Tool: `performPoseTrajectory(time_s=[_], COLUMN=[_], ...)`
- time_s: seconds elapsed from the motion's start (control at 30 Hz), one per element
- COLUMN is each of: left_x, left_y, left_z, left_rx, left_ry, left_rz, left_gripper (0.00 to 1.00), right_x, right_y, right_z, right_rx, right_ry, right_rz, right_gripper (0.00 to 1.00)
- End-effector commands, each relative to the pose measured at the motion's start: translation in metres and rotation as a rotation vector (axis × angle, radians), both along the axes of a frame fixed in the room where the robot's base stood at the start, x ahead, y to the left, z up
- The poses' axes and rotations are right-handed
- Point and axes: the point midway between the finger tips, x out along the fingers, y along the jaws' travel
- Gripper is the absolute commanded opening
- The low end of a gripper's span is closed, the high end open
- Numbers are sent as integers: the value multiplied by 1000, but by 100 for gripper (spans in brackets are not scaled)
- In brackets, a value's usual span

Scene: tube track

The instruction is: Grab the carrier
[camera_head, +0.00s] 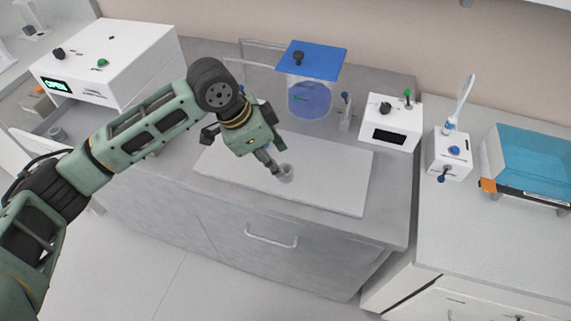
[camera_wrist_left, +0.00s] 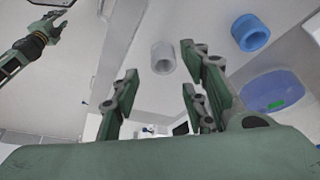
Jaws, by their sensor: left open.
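A small grey hollow cylinder, which looks like the carrier (camera_head: 286,173), stands on the white board (camera_head: 335,170) on the bench. My left gripper (camera_head: 272,163) is just above and beside it, pointing down at it. In the left wrist view the grey carrier (camera_wrist_left: 163,57) shows beyond and between the open fingers of my left gripper (camera_wrist_left: 158,82), with nothing held. A blue ring-shaped cylinder (camera_wrist_left: 250,33) lies to its right there. My right gripper (camera_wrist_left: 58,14) shows small at the top left of the wrist view; its jaws are too small to judge.
A clear vessel with blue liquid (camera_head: 310,100) under a blue lid (camera_head: 312,61) stands behind the board. White boxes with knobs stand left (camera_head: 105,60) and right (camera_head: 391,122). A teal-topped tank (camera_head: 535,155) is at far right. The board's right part is clear.

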Motion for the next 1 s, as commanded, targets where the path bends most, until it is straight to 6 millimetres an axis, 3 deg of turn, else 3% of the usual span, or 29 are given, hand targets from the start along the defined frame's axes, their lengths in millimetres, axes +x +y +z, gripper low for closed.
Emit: performPoseTrajectory(time_s=[0.2, 0.3, 0.47, 0.7, 1.0], left_x=[3, 6, 8, 9, 9], left_y=[-12, -19, -24, -25, -25], left_z=[-22, -36, -53, -56, -55], left_rx=[0, -1, 0, 0, -1], left_ry=[3, 2, 0, -2, -2], left_rz=[0, -1, 0, -1, -1], left_gripper=[41, 41, 41, 41, 15], right_x=[-37, -43, -36, -10, -20], right_y=[-4, -6, -7, -5, -6], right_z=[8, 13, 14, 16, 15], right_rx=[-6, -10, -10, -6, -7], right_ry=[53, 62, 51, 12, 27], right_rz=[0, 0, 1, 1, 1], right_gripper=[34, 34, 34, 34, 34])
